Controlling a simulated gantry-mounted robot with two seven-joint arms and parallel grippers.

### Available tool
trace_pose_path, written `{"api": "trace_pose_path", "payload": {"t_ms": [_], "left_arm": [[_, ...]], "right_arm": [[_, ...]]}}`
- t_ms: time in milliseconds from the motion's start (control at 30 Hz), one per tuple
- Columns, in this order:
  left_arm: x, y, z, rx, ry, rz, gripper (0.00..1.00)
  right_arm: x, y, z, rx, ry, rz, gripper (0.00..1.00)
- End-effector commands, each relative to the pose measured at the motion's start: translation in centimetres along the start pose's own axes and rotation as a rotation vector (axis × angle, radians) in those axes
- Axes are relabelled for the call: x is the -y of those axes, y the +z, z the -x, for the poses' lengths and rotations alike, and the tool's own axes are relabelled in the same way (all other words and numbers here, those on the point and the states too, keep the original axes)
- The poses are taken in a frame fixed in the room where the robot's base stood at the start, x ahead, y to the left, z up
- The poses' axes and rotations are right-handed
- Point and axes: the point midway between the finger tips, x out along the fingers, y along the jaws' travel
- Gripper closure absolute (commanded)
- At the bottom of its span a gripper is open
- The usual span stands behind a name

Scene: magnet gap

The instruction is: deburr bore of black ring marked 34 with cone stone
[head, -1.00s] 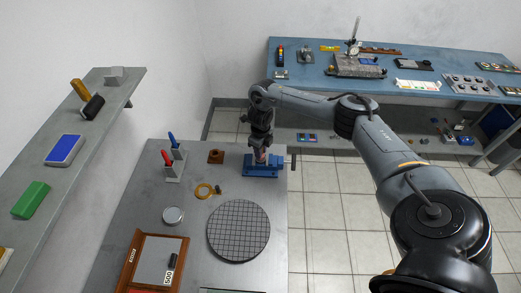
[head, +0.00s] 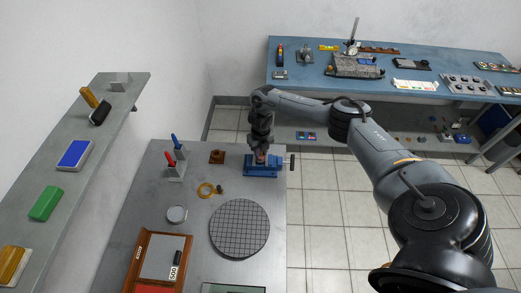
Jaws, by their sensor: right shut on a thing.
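My right gripper (head: 261,156) points down over the blue vise (head: 262,170) at the back right of the grey bench. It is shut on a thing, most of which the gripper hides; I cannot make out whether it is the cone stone. The black ring marked 34 cannot be made out; the space between the vise jaws is largely covered by the gripper. My left gripper is not in view.
On the bench are a round gridded plate (head: 239,228), an amber ring (head: 206,190), a brown block (head: 217,156), a stand with red and blue handled tools (head: 177,171), a round tin (head: 176,214) and a wooden tray (head: 186,252). A shelf (head: 75,123) runs along the left.

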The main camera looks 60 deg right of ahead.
Motion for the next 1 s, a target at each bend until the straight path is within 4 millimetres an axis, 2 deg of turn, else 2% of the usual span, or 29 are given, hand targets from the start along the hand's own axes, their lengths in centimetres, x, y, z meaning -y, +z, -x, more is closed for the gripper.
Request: {"api": "trace_pose_path", "payload": {"t_ms": [433, 800, 1000], "left_arm": [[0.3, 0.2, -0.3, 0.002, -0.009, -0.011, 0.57], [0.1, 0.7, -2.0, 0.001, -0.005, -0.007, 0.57], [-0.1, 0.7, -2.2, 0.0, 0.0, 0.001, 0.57]], "right_arm": [[0.0, 0.0, -0.2, 0.0, 0.0, 0.019, 1.0], [0.0, 0.0, -0.2, 0.001, 0.0, 0.231, 1.0], [0.0, 0.0, 0.0, -0.001, -0.001, 0.291, 1.0]]}}
